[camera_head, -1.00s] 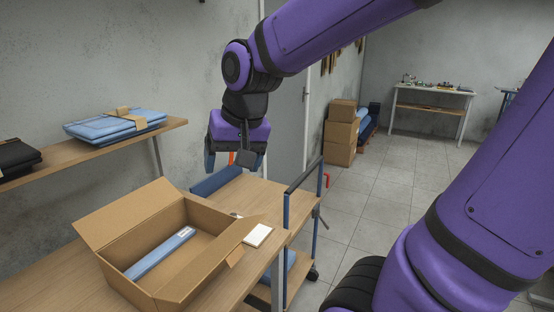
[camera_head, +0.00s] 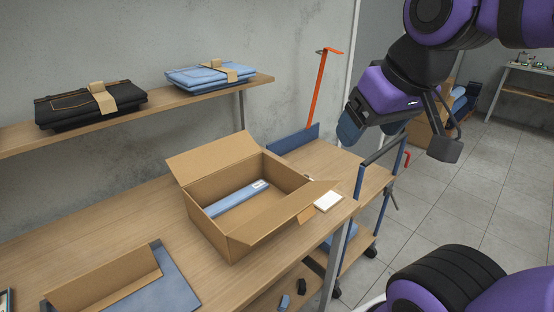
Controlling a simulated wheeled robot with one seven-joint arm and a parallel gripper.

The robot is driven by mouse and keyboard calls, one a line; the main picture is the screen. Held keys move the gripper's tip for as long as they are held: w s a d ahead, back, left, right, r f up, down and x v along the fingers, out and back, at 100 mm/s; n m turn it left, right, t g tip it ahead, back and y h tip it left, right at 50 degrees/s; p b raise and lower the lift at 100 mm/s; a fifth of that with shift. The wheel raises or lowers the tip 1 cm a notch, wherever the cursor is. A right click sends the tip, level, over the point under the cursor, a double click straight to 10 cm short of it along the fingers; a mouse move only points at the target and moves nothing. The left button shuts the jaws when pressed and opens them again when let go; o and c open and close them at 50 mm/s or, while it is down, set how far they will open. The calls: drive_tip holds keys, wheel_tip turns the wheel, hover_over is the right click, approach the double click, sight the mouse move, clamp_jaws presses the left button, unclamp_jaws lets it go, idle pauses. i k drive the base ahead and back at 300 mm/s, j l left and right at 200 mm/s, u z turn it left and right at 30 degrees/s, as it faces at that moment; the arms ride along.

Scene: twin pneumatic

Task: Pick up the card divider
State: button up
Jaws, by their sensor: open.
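My gripper (camera_head: 400,138) is at the upper right, open and empty, high above the trolley. It is far to the right of the cardboard panel and touches nothing.
An open cardboard box (camera_head: 255,225) on the worktop holds a blue strip (camera_head: 236,199) with a white label. A white pad (camera_head: 328,202) lies right of it. A shelf (camera_head: 60,134) behind carries folded garments. A blue-railed trolley (camera_head: 345,172) adjoins the worktop.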

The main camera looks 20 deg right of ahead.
sight(98, 289)
drive_tip(key=i+j+u, duration=0.15)
drive_tip(key=u, duration=0.35)
drive_tip(key=i+j+u, duration=0.2)
drive_tip(key=j+u, duration=0.15)
drive_tip(key=u, duration=0.15)
